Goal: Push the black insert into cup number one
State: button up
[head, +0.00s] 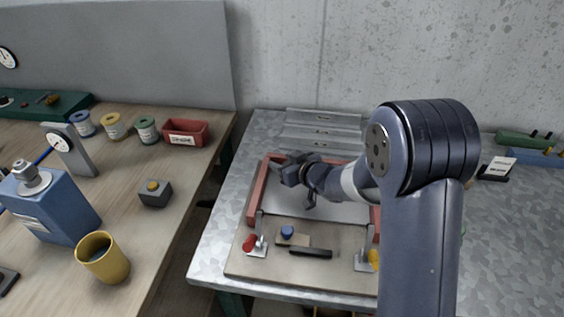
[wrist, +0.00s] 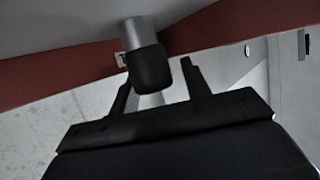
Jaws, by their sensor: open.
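In the wrist view a black rounded piece (wrist: 151,70), likely the black insert, sits on the end of a short grey cylinder (wrist: 134,33). The cylinder, perhaps cup number one, stands out from the red bar, by a small white label (wrist: 121,59) whose mark I cannot read for sure. My gripper (wrist: 158,76) is open, with one finger on each side of the black piece. I cannot tell whether either finger touches it. In the head view my gripper (head: 297,182) is inside the red frame (head: 258,190); the cylinder and black piece do not show clearly there.
A board (head: 245,268) in front carries a red-tipped clamp (head: 250,243), a yellow-tipped clamp (head: 373,260), a blue knob (head: 287,232) and a black bar (head: 311,252). A yellow mug (head: 103,262) stands on the wooden bench at left.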

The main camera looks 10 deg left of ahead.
jog(key=v, duration=1)
jog(key=shift+s+d+r, duration=0.15)
jog(key=shift+s+r, duration=0.05)
jog(key=x, duration=1)
jog(key=shift+w+f, duration=0.25)
jog(key=shift+w, duration=0.05)
jog(key=shift+w+a+r+p, duration=0.15)
jog(key=shift+a+r+p, duration=0.05)
jog(key=shift+r+p, duration=0.2)
